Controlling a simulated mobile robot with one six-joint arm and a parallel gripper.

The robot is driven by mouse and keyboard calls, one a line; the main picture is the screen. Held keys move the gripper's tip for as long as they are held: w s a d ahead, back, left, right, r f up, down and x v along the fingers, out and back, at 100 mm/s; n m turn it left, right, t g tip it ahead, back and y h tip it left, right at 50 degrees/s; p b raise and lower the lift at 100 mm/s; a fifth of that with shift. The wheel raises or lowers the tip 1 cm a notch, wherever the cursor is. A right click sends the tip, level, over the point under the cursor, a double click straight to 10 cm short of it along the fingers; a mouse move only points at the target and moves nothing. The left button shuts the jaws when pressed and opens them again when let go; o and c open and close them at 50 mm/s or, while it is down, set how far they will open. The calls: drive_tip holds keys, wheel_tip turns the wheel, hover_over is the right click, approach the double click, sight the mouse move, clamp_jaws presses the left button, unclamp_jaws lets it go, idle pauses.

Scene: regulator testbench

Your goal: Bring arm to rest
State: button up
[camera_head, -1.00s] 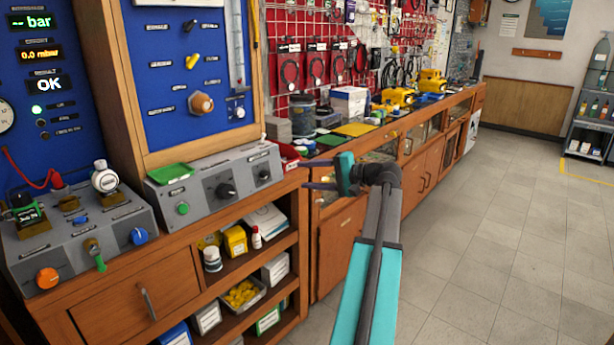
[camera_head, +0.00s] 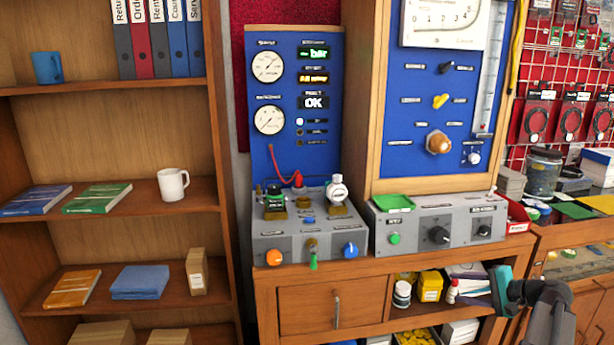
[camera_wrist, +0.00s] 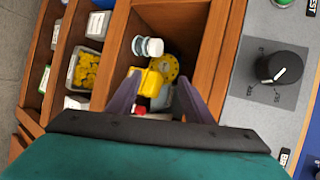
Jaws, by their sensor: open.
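My gripper (camera_wrist: 158,82) is open and empty in the wrist view, its two dark fingers spread apart. Between and beyond them is a shelf with a yellow box (camera_wrist: 152,84), a yellow roll (camera_wrist: 166,67) and a white jar (camera_wrist: 147,46). In the head view my teal gripper (camera_head: 476,288) is at the lower right, in front of the open shelves under the testbench. My arm enters from the lower right corner; most of it is out of view.
The grey control box (camera_head: 412,228) and regulator box (camera_head: 283,238) stand on the wooden bench. The result display (camera_head: 314,102) reads OK. A bookshelf (camera_head: 230,220) with a white mug (camera_head: 173,184) stands left. A second counter (camera_head: 575,238) lies right.

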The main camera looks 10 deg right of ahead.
drive_tip(key=w+a+f+n+g+y+p, duration=0.15)
drive_tip(key=a+f+g, duration=0.25)
drive_tip(key=a+f, duration=1.05)
drive_tip(key=s+a+f+n+g+p, duration=0.1)
drive_tip(key=s+a+f+n+g, duration=0.15)
drive_tip(key=a+f, duration=0.45)
drive_tip(key=s+a+f+n+g+p, duration=0.1)
drive_tip(key=s+a+f+g, duration=0.2)
drive_tip(key=a+f, duration=0.5)
drive_tip(key=s+a+f+n+g+h+p, duration=0.1)
drive_tip(key=s+a+f+n+g+h, duration=0.1)
drive_tip(key=s+a, duration=0.3)
drive_tip(key=s+a+f+n+g+h+p, duration=0.1)
drive_tip(key=s+a+f+n+g+h, duration=0.1)
drive_tip(key=s, duration=1)
drive_tip(key=s+a+f+n+g+h+p, duration=0.2)
drive_tip(key=s+a+f+n, duration=0.3)
drive_tip(key=s+a, duration=0.4)
drive_tip(key=shift+s+f+g, duration=0.2)
drive_tip(key=shift+f+g, duration=0.35)
drive_tip(key=shift+g, duration=0.1)
drive_tip(key=shift+h, duration=0.25)
